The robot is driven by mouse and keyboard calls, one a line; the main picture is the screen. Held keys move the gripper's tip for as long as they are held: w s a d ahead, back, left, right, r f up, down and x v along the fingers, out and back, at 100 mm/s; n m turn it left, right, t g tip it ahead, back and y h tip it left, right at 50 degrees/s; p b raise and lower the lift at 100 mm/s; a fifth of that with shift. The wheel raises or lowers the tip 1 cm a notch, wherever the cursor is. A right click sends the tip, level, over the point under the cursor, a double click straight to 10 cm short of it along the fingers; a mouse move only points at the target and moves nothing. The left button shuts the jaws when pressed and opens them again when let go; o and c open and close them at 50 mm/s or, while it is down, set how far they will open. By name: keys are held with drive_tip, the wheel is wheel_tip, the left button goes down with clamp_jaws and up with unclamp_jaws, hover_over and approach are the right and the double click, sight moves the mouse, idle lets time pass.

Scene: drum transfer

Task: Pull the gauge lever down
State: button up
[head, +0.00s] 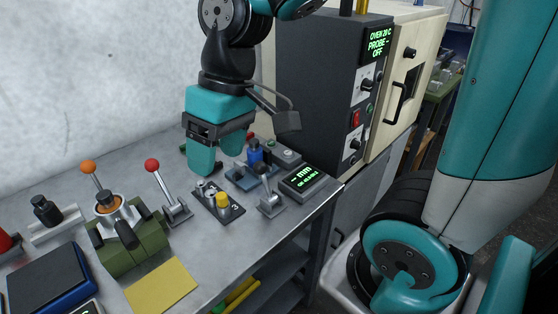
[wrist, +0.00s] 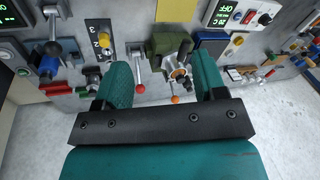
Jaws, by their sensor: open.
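A small lever with a dark knob (head: 265,180) on a grey base stands beside a green-lit gauge readout (head: 300,181) near the bench's right end. In the wrist view this lever (wrist: 53,35) is at the upper left, outside my jaws. No label shows that it is the gauge lever. A red-ball lever (head: 153,167) tilts up from a grey base further left. My gripper (head: 218,158) is open and empty, above the bench behind the numbered selector plate (head: 232,212). In the wrist view my gripper's fingers (wrist: 160,78) frame the red-ball lever (wrist: 139,72), apart from it.
A green device (head: 130,245) with an orange-ball lever stands left of the red lever. A blue-knobbed fixture (head: 255,158) is close to the right of my fingers. A dark oven unit (head: 318,95) rises behind the bench's right end. A yellow sheet (head: 160,287) lies flat in front.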

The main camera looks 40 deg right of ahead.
drive_tip(key=w+d+f+m+h, duration=0.15)
drive_tip(key=w+d+m, duration=0.25)
drive_tip(key=w+d, duration=0.65)
drive_tip(key=m, duration=0.3)
approach(261, 162)
drive_tip(key=shift+h, duration=0.25)
drive_tip(key=f, duration=0.3)
drive_tip(key=a+f, duration=0.1)
drive_tip(key=f, duration=0.2)
drive_tip(key=f+p, duration=0.1)
drive_tip(key=f, duration=0.2)
drive_tip(key=shift+w+a+f, duration=0.15)
drive_tip(key=shift+w+f, duration=0.1)
drive_tip(key=shift+w, duration=0.05)
drive_tip(key=shift+f, duration=0.6)
clamp_jaws()
